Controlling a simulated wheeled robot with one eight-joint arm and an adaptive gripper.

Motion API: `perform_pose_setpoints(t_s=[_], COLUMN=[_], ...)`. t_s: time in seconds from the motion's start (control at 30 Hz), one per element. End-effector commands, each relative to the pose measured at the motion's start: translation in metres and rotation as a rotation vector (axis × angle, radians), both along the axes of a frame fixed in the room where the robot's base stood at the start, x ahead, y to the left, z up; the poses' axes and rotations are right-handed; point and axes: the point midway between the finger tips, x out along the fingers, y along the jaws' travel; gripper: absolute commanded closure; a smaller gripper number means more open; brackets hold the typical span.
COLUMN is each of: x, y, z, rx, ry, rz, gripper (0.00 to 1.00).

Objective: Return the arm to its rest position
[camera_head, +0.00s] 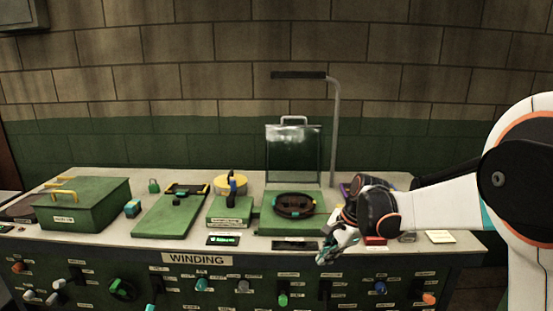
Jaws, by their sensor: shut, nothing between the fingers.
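My arm (442,206) reaches in from the right side of the picture, white with dark and orange-ringed joints. My gripper (326,256) is at its left end, pointing down and left over the front edge of the table. It is shut and holds nothing. It is small in the picture, to the right of a dark plate at the table's front edge. My wrist hides part of the table's right side.
The table (110,243) carries a green box (85,208), a green board (165,219), a green block (230,210) and a dark ring (294,205) before a clear raised panel (294,150). A lamp post (335,130) stands behind. Knobs cover the front panel.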

Motion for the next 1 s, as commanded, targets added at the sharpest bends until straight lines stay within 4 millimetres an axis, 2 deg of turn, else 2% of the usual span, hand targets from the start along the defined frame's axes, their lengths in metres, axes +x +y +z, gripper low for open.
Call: perform_pose_setpoints(t_s=[0.03, 0.2, 0.5, 0.77, 1.0], x=[-0.013, -0.050, -0.122, -0.186, -0.242], y=[-0.002, -0.009, -0.022, -0.035, -0.046], z=[0.012, 0.046, 0.086, 0.100, 0.097], rx=[-0.020, -0.096, -0.251, -0.403, -0.557], ry=[-0.028, -0.129, -0.289, -0.409, -0.501], rz=[0.033, 0.163, 0.400, 0.611, 0.810], gripper=[1.00, 1.00, 1.00, 1.00, 1.00])
